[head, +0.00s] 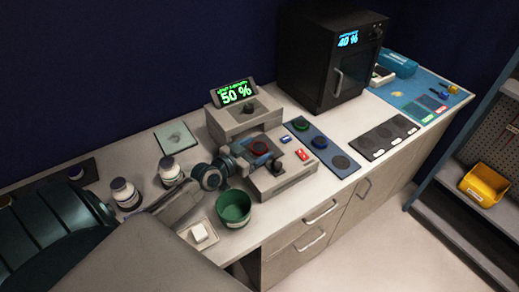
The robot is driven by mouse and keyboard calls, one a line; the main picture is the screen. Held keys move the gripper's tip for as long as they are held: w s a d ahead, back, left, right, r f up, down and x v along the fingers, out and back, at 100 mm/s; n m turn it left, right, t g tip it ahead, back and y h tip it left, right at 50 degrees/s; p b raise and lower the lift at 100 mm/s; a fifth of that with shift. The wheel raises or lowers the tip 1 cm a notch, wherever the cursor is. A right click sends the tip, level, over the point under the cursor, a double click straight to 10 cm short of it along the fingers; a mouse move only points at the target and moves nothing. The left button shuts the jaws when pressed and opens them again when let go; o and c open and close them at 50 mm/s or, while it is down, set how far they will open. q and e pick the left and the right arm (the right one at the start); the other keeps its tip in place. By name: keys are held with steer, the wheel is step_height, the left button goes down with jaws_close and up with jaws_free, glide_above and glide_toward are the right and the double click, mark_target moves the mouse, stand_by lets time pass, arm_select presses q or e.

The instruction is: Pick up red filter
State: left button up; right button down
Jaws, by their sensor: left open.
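The red filter (259,148) is a small dark-red disc on the stage of the grey device (282,183) in the middle of the bench. My left gripper (243,158) reaches in from the left, just left of the red filter. It is open, and no object shows between its fingers. The fingertips are small and partly merge with the device, so I cannot tell whether they touch the filter. My right gripper is not in view.
A green disc (301,124) and a blue disc (319,142) sit on a blue-grey holder (341,165) to the right. A green cup (234,206) stands in front, and white-labelled bottles (125,192) stand left. A black oven (328,62) stands behind.

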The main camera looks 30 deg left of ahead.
arm_select(q)
steer(key=shift+w+f, duration=0.1)
steer(key=shift+w, duration=0.1)
steer(key=shift+s, duration=0.1)
steer(key=shift+c, duration=1.1)
steer(key=c, duration=1)
